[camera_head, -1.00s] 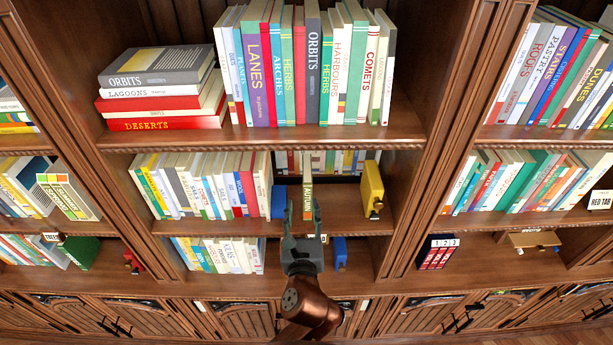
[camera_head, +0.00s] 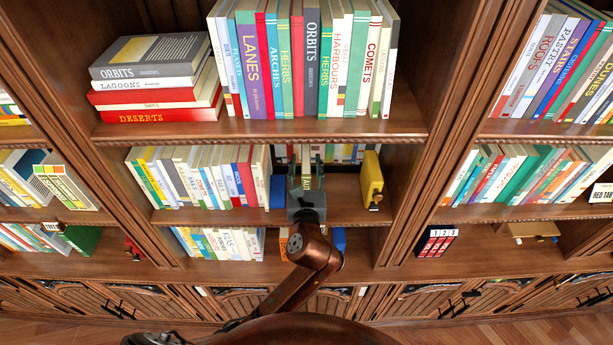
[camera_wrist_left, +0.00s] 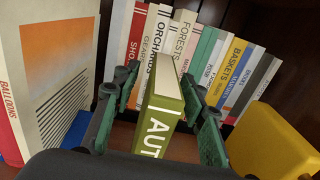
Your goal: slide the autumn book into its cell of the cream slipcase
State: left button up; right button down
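The autumn book (camera_head: 306,178) stands upright on the middle shelf, its green spine facing out. The wrist view shows the letters "AUT" on its spine (camera_wrist_left: 160,122) and its pale top. My left gripper (camera_head: 306,170) reaches in at the book. In the left wrist view the dark green fingers (camera_wrist_left: 163,110) are on either side of the spine, with visible gaps, so it looks open around the book. The gripper covers the book's lower part. I cannot make out a cream slipcase with certainty. My right gripper is not in view.
A yellow block (camera_head: 371,180) stands right of the gripper, and a blue block (camera_head: 278,192) close on its left. A row of books (camera_wrist_left: 215,70) stands behind. The "Balloons" book (camera_wrist_left: 50,70) is at left. A red set marked 1 2 3 (camera_head: 437,243) is lower right.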

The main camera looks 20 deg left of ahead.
pick_arm(q)
jog(key=c, duration=0.7)
grip_shut()
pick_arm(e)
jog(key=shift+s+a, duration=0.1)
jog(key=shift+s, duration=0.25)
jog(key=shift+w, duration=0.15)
